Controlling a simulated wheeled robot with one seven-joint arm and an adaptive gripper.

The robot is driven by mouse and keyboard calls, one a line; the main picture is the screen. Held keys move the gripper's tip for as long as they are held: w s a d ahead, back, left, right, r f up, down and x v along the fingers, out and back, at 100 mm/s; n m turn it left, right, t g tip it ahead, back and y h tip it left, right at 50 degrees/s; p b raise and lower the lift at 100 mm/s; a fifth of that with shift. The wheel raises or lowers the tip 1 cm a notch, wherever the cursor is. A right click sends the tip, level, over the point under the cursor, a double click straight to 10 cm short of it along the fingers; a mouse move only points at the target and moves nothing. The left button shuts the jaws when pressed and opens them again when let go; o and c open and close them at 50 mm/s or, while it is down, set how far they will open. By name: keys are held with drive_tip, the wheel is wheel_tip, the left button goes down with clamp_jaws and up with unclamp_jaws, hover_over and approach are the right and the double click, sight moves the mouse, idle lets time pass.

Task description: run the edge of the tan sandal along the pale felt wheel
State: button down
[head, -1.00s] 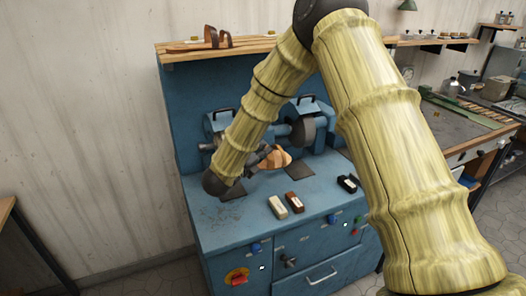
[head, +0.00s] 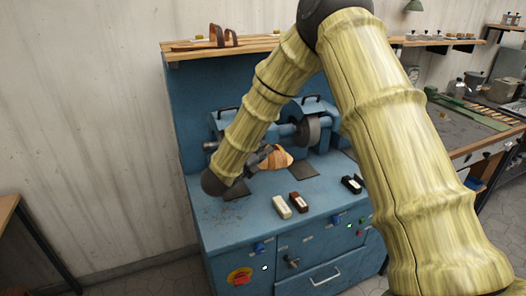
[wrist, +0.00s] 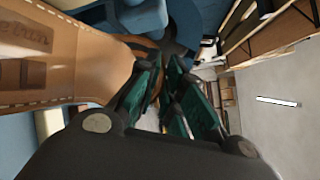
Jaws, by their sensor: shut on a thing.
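The tan sandal (head: 275,158) is held above the blue bench top, just right of my forearm's lower end. My gripper (head: 254,164) is shut on it, mostly hidden behind my arm. In the wrist view, the sandal's stitched tan leather (wrist: 95,68) fills the left, beside the green-padded fingers of my gripper (wrist: 168,88). A dark grey wheel (head: 312,130) is on the blue grinding machine, up and right of the sandal, with a visible gap in the picture. I cannot make out the pale felt wheel; my arm covers part of the machine.
Another sandal (head: 222,38) rests on the wooden shelf (head: 186,53) above. The bench's front left is clear.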

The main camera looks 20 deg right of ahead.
drive_tip(key=shift+s+a+r+b, duration=0.1)
drive_tip(key=shift+s+a+b, duration=0.1)
drive_tip(key=shift+a+b, duration=1.15)
idle(1.7)
drive_tip(key=shift+s+a, duration=0.2)
drive_tip(key=shift+a, duration=0.4)
drive_tip(key=shift+s+a, duration=0.15)
drive_tip(key=shift+a, duration=0.45)
drive_tip(key=shift+w, duration=0.2)
idle(1.3)
drive_tip(key=shift+s+a+b, duration=0.3)
drive_tip(key=shift+a+b, duration=0.4)
drive_tip(key=shift+a, duration=0.25)
drive_tip(key=shift+w+d, duration=0.1)
idle(1.2)
